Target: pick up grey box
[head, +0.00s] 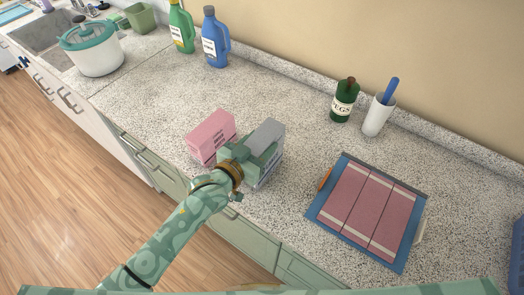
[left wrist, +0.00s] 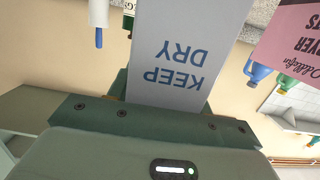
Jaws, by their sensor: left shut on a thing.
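The grey box (head: 266,135) is at the front part of the counter, in my left gripper (head: 258,155). My left gripper is shut on it, with the fingers over its sides. In the left wrist view the grey box (left wrist: 185,50) fills the middle, with "KEEP DRY" upside down on its face. The gripper body (left wrist: 150,125) lies across the picture below it. I cannot tell whether the box's base touches the counter. My right gripper is not in view.
A pink box (head: 212,130) stands close to the left of the grey box. A green jar (head: 343,102), a white cup (head: 377,118) and blue (head: 213,45) and green (head: 181,30) bottles stand along the back. The counter's middle is clear.

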